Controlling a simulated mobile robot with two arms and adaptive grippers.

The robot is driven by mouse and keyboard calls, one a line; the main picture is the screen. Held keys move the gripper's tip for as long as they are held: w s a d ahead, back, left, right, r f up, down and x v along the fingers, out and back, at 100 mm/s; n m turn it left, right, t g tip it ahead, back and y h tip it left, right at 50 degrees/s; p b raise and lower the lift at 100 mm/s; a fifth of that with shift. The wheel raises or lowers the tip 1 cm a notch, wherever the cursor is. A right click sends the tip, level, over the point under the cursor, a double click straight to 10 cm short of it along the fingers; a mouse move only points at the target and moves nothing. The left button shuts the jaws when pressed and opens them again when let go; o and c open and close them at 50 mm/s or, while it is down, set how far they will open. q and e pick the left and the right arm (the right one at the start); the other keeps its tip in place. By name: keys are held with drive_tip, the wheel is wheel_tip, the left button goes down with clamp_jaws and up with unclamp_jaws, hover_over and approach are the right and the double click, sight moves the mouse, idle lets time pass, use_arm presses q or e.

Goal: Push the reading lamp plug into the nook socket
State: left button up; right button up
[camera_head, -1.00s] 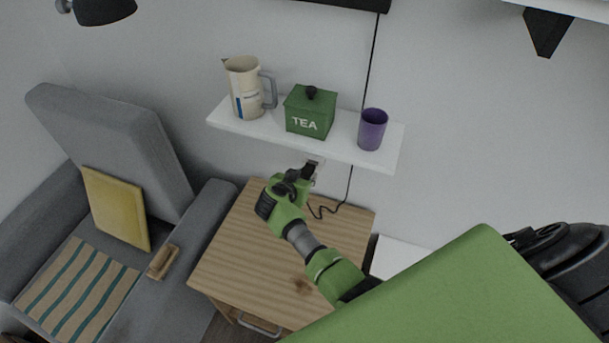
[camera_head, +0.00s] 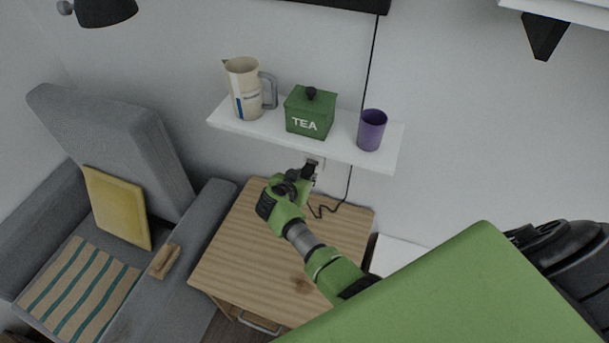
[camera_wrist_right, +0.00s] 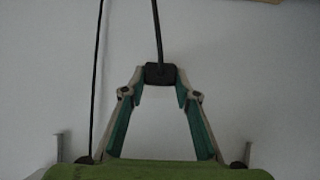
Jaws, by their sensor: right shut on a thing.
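My right gripper (camera_head: 305,174) is shut on the black plug (camera_wrist_right: 160,74). In the right wrist view both fingertips of my right gripper (camera_wrist_right: 160,80) press on the plug's sides, and its dark cord runs up. In the head view the gripper is at the wall, just below the white shelf. The pale socket (camera_head: 318,160) shows there, partly covered by the plug and gripper. I cannot tell whether the plug's pins are in the socket or short of it. The socket cannot be made out in the wrist view. My left gripper is not in view.
The white shelf (camera_head: 345,150) above holds a jug (camera_head: 245,90), a green TEA box (camera_head: 309,112) and a purple cup (camera_head: 371,130). A wooden cabinet (camera_head: 235,250) stands below my arm. A dark cord (camera_head: 348,185) hangs by the wall. A grey armchair (camera_head: 110,130) is left.

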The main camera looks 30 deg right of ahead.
sight(308, 168)
drive_tip(key=shift+w+d, duration=1.1)
drive_tip(key=shift+d, duration=0.1)
drive_tip(key=o, duration=1.3)
